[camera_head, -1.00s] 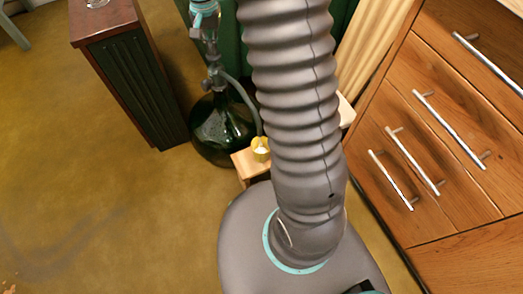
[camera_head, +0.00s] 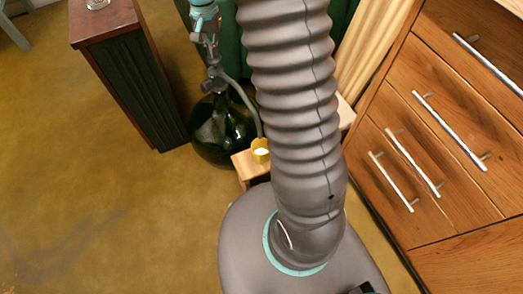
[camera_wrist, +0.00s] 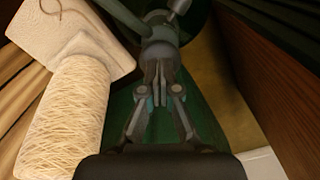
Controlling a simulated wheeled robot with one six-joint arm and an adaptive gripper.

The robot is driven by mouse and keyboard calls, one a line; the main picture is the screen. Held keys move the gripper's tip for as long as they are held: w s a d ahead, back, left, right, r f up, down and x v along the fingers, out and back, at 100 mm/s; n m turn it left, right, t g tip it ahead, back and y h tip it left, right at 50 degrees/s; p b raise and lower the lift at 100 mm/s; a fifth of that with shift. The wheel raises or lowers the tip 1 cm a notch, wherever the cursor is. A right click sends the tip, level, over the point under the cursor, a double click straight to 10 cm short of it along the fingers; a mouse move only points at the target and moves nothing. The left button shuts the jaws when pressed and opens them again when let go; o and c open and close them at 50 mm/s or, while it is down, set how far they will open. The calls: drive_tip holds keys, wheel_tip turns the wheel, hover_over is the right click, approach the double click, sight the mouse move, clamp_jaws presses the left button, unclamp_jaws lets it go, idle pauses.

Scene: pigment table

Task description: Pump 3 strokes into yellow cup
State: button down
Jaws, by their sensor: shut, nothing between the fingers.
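The yellow cup (camera_head: 261,145) stands on a small wooden stand, left of my arm; a pale patch shows on it. A dark green glass bottle (camera_head: 222,135) stands on the floor behind it. A grey hose (camera_head: 245,95) curves from the fitting above the bottle (camera_head: 213,83) down toward the cup. My gripper (camera_head: 211,58) hangs over this fitting. In the wrist view its fingers (camera_wrist: 160,78) are shut with nothing between them, in front of the grey-green pump head (camera_wrist: 158,38). I cannot tell whether they touch it. The cup does not show in the wrist view.
The wooden stand (camera_head: 244,163) is partly hidden by my arm. A dark cabinet (camera_head: 130,85) stands left of the bottle. Wooden drawers (camera_head: 440,130) with metal handles stand on the right. A thread-wound spool (camera_wrist: 65,115) fills the wrist view's left.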

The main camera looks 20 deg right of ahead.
drive_tip(key=shift+r+p, duration=1.2)
drive_tip(key=shift+r, duration=0.5)
drive_tip(key=shift+f, duration=0.15)
drive_tip(key=shift+f+b, duration=1.25)
drive_tip(key=shift+f, duration=0.8)
drive_tip(key=shift+r, duration=0.1)
drive_tip(key=shift+r+p, duration=1.65)
drive_tip(key=shift+r, duration=0.45)
